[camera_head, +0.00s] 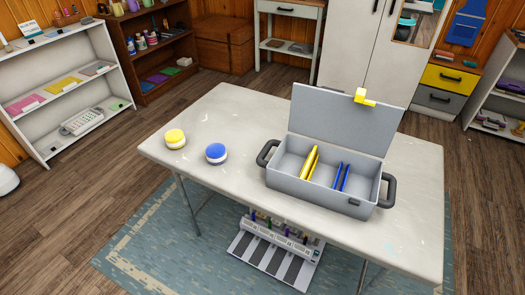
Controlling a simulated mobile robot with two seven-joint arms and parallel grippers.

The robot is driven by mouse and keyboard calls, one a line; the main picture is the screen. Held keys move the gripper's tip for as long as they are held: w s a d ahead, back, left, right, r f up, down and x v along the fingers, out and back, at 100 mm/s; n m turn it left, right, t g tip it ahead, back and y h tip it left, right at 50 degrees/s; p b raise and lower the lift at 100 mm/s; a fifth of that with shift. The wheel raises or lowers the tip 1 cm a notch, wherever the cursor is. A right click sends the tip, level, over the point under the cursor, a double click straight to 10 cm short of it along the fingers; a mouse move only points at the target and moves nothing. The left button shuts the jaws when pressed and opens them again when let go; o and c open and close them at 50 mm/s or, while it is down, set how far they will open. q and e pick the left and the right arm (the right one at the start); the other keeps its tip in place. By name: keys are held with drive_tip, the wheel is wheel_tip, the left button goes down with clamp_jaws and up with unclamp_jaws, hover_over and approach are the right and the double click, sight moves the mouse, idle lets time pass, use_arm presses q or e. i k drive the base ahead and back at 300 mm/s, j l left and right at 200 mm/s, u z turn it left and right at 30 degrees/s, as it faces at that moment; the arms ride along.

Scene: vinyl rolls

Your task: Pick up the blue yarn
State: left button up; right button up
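A small round item with a blue top and a white lower part (216,153), likely the blue yarn, sits on the pale table (235,115), left of the grey box. A matching item with a yellow top (175,138) sits further left, apart from it. Neither of my grippers is in view.
The table's left part and front left edge are clear. Shelves stand along the walls.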

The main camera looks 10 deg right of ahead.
sight(215, 153)
drive_tip(key=i+j+z, duration=0.35)
drive_tip(key=j, duration=0.35)
drive_tip(key=i+j+z, duration=0.15)
drive_tip(key=i+j, duration=0.1)
drive_tip(key=j, duration=0.1)
